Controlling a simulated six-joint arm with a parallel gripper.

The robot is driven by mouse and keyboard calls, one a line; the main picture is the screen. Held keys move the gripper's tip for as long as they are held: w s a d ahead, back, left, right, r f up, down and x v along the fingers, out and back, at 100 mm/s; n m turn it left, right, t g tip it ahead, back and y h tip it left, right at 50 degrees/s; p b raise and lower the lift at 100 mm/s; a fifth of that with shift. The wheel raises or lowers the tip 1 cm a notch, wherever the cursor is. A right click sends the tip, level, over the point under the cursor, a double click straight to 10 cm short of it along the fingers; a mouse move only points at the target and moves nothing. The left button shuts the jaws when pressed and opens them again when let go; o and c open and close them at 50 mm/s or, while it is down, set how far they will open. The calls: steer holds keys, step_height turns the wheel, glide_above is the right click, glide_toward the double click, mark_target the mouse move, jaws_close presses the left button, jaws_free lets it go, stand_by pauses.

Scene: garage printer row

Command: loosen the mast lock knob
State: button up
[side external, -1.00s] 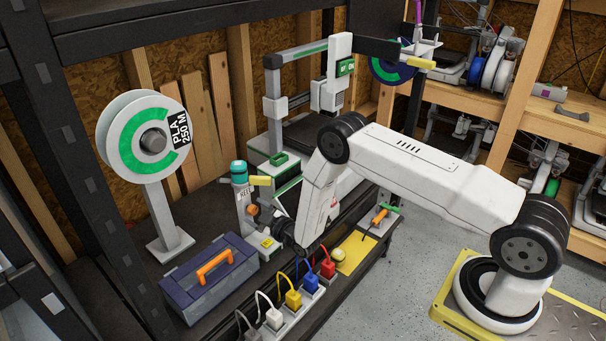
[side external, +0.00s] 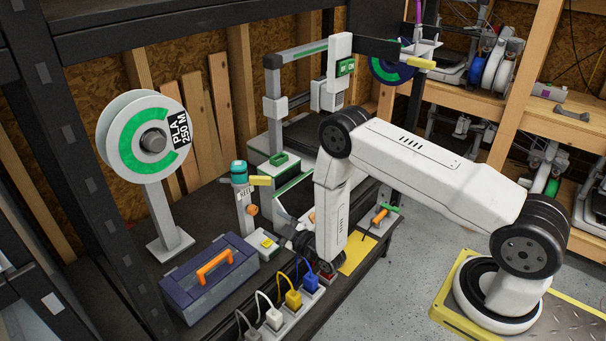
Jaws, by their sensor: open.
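The slim white mast (side external: 245,208) stands upright on the bench, with a teal cap (side external: 239,167) and a yellow lever (side external: 261,181) near its top. An orange knob (side external: 252,210), which looks like the lock knob, sits on the mast's right side at mid height. The mast is not visibly tilted. My gripper (side external: 296,242) is low over the bench, to the right of the knob and apart from it. Its jaws are open, with nothing seen between them. The fingertips are small and dark, and my arm partly blocks the space behind them.
A blue toolbox (side external: 210,282) with an orange handle lies at left front. A power strip with white (side external: 274,318), yellow (side external: 293,299) and blue (side external: 311,281) plugs runs along the front edge. A spool stand (side external: 170,215) is at left, a printer frame (side external: 275,110) behind.

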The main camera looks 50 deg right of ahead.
mark_target(255, 211)
stand_by(0.5)
steer(key=m, duration=0.9)
steer(key=shift+w, duration=0.2)
steer(key=shift+w, duration=3.85)
jaws_close()
